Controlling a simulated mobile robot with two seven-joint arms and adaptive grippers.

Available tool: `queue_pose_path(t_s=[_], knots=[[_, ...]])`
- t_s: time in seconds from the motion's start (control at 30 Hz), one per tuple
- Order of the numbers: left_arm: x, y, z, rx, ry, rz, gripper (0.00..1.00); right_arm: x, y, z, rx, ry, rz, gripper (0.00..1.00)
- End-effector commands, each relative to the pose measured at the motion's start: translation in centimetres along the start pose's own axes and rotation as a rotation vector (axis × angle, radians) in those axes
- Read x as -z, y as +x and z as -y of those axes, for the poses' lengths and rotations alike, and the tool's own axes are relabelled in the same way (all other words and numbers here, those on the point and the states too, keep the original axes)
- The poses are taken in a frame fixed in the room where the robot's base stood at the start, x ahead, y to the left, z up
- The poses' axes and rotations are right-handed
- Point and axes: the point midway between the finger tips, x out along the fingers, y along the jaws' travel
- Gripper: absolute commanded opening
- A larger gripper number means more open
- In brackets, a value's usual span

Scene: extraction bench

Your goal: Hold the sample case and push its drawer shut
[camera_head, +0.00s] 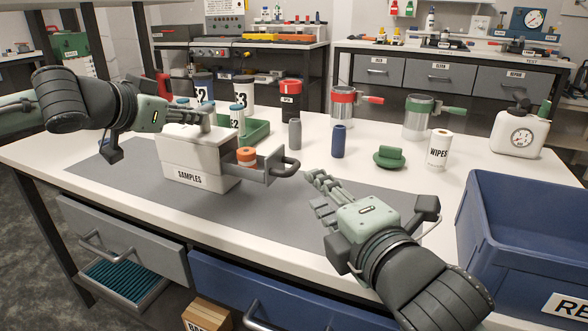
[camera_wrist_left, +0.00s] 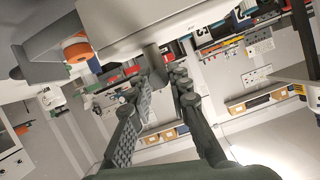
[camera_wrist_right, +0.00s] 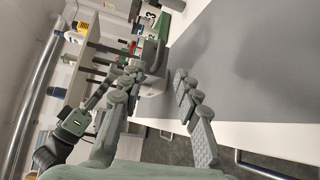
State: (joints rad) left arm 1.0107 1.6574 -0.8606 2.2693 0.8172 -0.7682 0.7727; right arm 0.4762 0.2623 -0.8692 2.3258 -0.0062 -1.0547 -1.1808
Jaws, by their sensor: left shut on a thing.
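The white sample case (camera_head: 192,160), labelled SAMPLES, stands on the grey mat. Its grey drawer (camera_head: 262,174) is pulled out to the right and holds an orange-topped container (camera_head: 247,154). The drawer's dark handle (camera_head: 288,166) faces my right gripper. My left gripper (camera_head: 203,118) is shut on a grip on top of the case; the fingers and this grip also show in the left wrist view (camera_wrist_left: 163,75). My right gripper (camera_head: 322,187) is open and empty, a little in front and right of the handle. Its spread fingers show in the right wrist view (camera_wrist_right: 157,80).
A green tray (camera_head: 257,132) with labelled bottles stands behind the case. A grey cylinder (camera_head: 295,134), a blue cylinder (camera_head: 338,141) and a green lidded item (camera_head: 389,157) stand further right. A blue bin (camera_head: 520,215) is at the right. The mat (camera_head: 270,215) in front is clear.

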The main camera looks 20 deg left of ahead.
Motion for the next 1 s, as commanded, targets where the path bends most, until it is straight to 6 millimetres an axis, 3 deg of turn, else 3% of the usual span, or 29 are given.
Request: queue_pose_path(t_s=[0.6, 1.0], knots=[[0.0, 0.0, 0.0, 0.000, 0.000, -0.001, 0.00, 0.0, 10.4, 0.1, 0.002, 0.004, 0.001, 0.32], [0.0, 0.0, 0.0, 0.000, 0.000, -0.001, 0.00, 0.0, 11.7, 0.1, 0.001, 0.002, 0.000, 0.32]])
